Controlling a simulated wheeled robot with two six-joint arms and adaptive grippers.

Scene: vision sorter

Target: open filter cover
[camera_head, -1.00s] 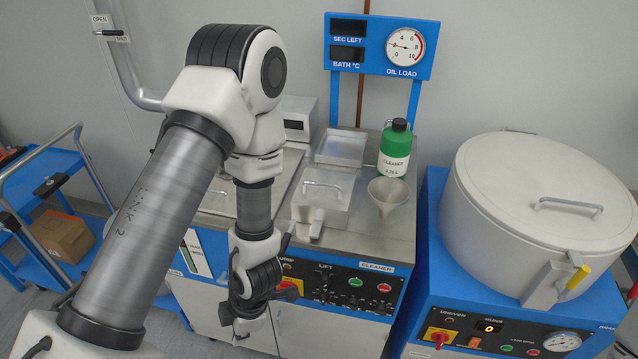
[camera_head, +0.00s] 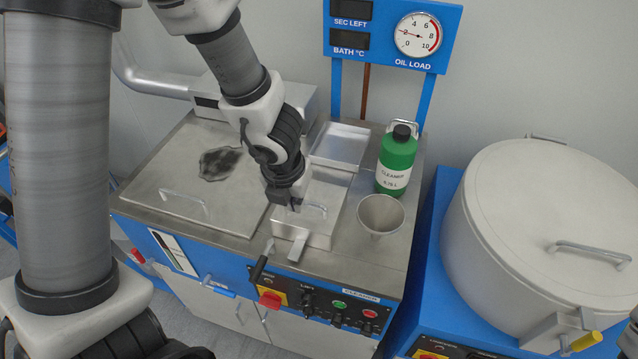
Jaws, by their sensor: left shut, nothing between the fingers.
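The filter cover is the flat metal lid (camera_head: 322,194) of a small silver box on the machine's worktop, with a thin bar handle (camera_head: 315,209) on top. The lid looks closed, though my gripper hides its left part. My left gripper (camera_head: 290,206) is shut and empty, pointing down over the left side of the lid, close to the left end of the handle. I cannot tell whether the fingertips touch it.
A stained lid with a handle (camera_head: 178,180) is on the left. A big round drum (camera_head: 545,215) stands at right.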

